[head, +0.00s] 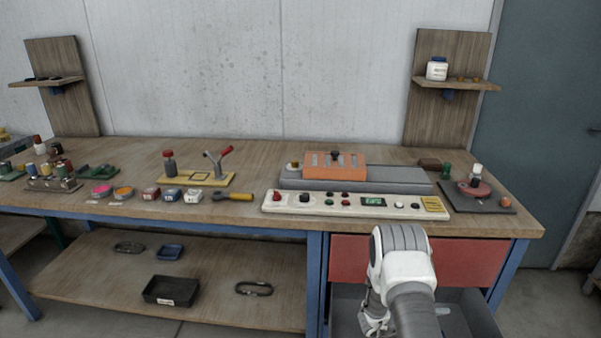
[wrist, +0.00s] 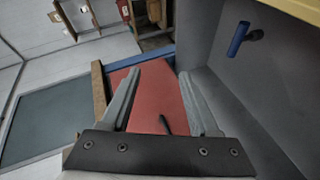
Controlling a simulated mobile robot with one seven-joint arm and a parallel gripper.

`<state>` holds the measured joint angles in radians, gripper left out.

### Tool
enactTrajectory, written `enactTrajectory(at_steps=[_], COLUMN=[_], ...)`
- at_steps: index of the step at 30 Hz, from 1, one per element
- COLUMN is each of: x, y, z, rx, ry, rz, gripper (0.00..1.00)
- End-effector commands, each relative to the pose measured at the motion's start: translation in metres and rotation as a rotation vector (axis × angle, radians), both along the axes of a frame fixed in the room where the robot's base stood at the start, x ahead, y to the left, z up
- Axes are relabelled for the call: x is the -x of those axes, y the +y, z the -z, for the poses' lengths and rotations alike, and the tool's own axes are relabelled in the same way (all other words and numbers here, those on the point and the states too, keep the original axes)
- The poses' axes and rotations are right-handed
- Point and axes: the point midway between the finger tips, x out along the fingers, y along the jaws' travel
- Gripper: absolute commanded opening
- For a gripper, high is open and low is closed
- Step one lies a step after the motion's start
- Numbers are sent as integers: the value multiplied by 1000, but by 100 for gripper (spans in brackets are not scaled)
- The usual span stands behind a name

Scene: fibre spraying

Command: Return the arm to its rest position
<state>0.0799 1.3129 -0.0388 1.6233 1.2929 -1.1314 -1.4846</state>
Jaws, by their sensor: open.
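My arm (head: 405,275) reaches in from the bottom right of the head view, bent in front of the workbench. My gripper (head: 374,328) hangs low beside the red panel under the tabletop, partly cut off by the frame's lower edge. In the wrist view my gripper (wrist: 160,72) is open with two grey fingers apart and nothing held between them. A red surface (wrist: 150,100) with a small dark piece on it shows behind the fingers.
An open grey drawer (head: 470,318) lies beside and beneath my arm, close to it. The red panel (head: 470,258) and the workbench (head: 260,205) edge are just beyond. The benchtop carries a long control panel (head: 345,202) and several small tools. A lower shelf (head: 100,280) is at left.

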Motion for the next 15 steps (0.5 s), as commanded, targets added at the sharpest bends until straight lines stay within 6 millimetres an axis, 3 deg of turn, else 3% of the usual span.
enactTrajectory(at_steps=[6, 12, 15], x=[-63, -98, -106], y=[33, 75, 99], z=[-44, -94, -120], rx=[-213, -419, -520], ry=[-202, -340, -387], rz=[-128, -247, -303], gripper=[62, 62, 62])
